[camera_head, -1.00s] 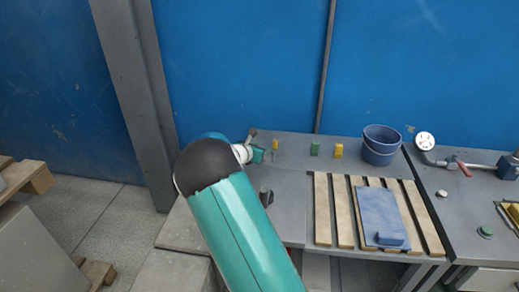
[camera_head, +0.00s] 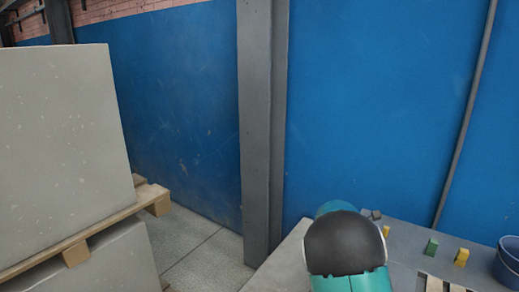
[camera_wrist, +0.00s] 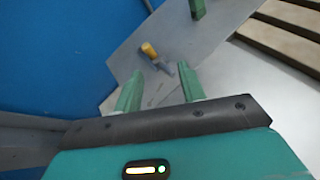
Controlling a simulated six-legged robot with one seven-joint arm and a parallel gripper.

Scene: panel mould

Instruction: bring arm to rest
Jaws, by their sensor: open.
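My gripper (camera_wrist: 158,90) shows in the wrist view with its two green fingers apart and nothing between them. It points toward the grey bench top (camera_wrist: 205,40). A small yellow piece (camera_wrist: 149,50) and a grey piece (camera_wrist: 165,66) lie on the bench beyond the fingertips, apart from them as far as I can tell. In the head view my teal arm with its dark joint cover rises at the bottom centre right, and the gripper is hidden behind it.
On the bench (camera_head: 405,246) stand a green block (camera_head: 431,247), a yellow block (camera_head: 462,257) and a blue bucket (camera_head: 508,262). A grey post (camera_head: 262,130) stands before the blue wall. Large pale slabs (camera_head: 65,140) on wooden pallets (camera_head: 75,245) fill the left. Floor between is clear.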

